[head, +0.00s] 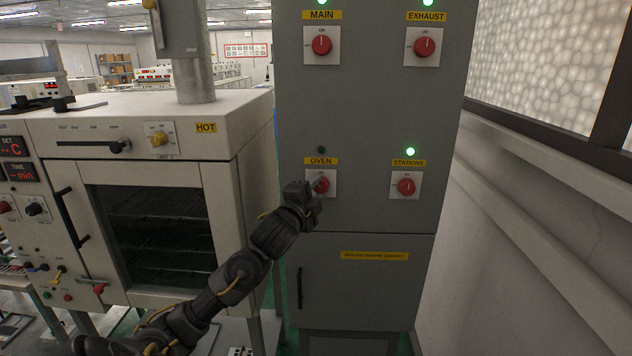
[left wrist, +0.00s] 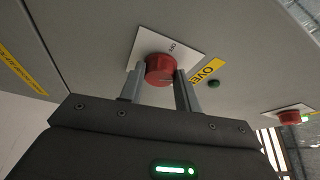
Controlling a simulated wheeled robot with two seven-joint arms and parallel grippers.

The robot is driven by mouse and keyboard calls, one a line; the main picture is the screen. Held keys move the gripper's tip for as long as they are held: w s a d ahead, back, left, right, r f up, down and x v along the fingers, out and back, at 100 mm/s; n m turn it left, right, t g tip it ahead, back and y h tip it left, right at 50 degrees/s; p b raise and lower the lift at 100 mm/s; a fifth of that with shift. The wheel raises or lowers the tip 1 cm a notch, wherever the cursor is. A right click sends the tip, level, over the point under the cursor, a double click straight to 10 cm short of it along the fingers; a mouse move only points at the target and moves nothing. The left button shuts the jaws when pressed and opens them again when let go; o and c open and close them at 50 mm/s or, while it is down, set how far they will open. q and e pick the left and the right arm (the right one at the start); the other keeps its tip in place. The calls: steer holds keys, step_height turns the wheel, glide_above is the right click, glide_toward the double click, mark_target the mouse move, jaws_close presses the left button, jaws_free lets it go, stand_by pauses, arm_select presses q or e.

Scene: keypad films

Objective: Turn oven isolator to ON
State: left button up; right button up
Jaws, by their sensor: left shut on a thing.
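The oven isolator (head: 321,184) is a red rotary knob on a white plate, under the yellow OVEN label (head: 320,161) on the grey cabinet. The lamp (head: 321,150) above that label is dark. My left gripper (head: 314,190) is at this knob and hides part of it. In the left wrist view the two fingers (left wrist: 160,90) stand on either side of the red knob (left wrist: 160,68), closed on it. The lamp (left wrist: 213,84) there is also dark. My right gripper is not in view.
MAIN (head: 322,44), EXHAUST (head: 424,46) and STATIONS (head: 406,186) knobs share the cabinet, with green lamps lit. A white oven (head: 150,130) marked HOT stands to the left. A wall (head: 540,230) runs along the right.

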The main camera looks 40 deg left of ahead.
arm_select(q)
steer(key=m+p, duration=0.1)
steer(key=m, duration=0.1)
steer(key=m+g+p, duration=0.1)
steer(key=shift+r+m+p, duration=0.35)
steer(key=shift+r+m, duration=0.05)
steer(key=shift+m+g+p, duration=0.45)
steer(key=shift+m+g, duration=0.05)
steer(key=shift+m, duration=0.2)
steer(key=shift+f, duration=0.1)
steer(key=o, duration=1)
steer(key=shift+p+v, duration=0.85)
steer(key=shift+v, duration=4.55)
